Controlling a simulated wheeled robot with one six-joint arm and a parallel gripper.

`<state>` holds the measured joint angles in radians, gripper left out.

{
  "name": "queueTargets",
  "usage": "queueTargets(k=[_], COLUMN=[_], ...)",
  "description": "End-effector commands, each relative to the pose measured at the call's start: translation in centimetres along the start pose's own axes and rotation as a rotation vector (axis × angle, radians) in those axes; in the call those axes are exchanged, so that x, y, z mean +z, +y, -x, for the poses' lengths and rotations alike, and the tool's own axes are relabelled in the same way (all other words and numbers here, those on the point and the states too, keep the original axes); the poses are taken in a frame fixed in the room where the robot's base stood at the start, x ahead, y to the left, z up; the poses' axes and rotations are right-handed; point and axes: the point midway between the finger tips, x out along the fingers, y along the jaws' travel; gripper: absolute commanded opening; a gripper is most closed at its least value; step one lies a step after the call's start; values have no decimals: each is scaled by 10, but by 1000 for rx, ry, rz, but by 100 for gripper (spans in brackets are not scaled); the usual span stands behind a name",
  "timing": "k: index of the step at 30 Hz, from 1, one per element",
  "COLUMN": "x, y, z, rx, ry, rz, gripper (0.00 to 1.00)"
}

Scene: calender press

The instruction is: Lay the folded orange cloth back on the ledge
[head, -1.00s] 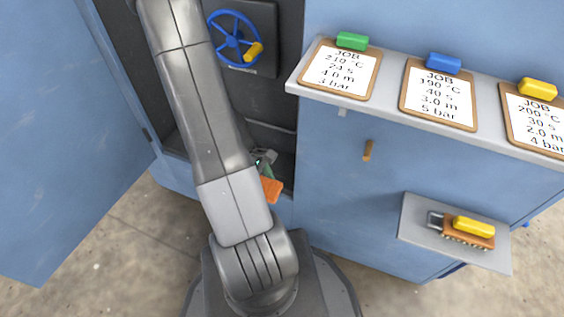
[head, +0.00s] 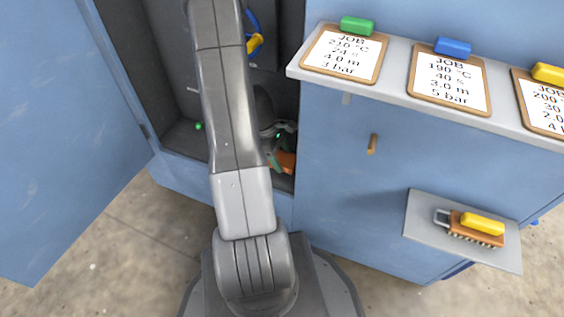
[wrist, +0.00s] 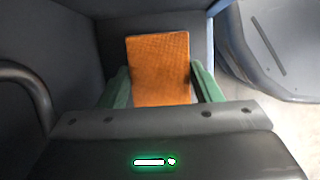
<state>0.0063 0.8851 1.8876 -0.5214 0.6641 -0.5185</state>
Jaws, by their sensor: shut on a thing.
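The folded orange cloth (wrist: 159,70) is upright in the wrist view, between the two green fingers of my gripper (wrist: 158,88), which is shut on it. In the head view the cloth (head: 285,162) shows in part at the lower right of the open cabinet bay, beside my gripper (head: 276,150). My arm hides part of the bay and of the gripper. Dark walls stand around the cloth in the wrist view. I cannot tell which surface is the ledge, or whether the cloth touches anything below it.
A blue handwheel with a yellow knob (head: 255,43) is partly behind my arm. A small green knob (head: 198,126) is in the bay. The open blue door (head: 60,130) stands left. A shelf with job boards (head: 400,80) and a small shelf with a brush (head: 475,232) are right.

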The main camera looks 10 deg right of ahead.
Motion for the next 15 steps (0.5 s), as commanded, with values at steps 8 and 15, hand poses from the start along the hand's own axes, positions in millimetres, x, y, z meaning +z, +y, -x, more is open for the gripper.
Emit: queueTargets(k=[8, 15], x=[-9, -10], y=[4, 4], z=[-22, -24], rx=[1, 0], ry=[0, 0], rz=[1, 1], gripper=[29, 29])
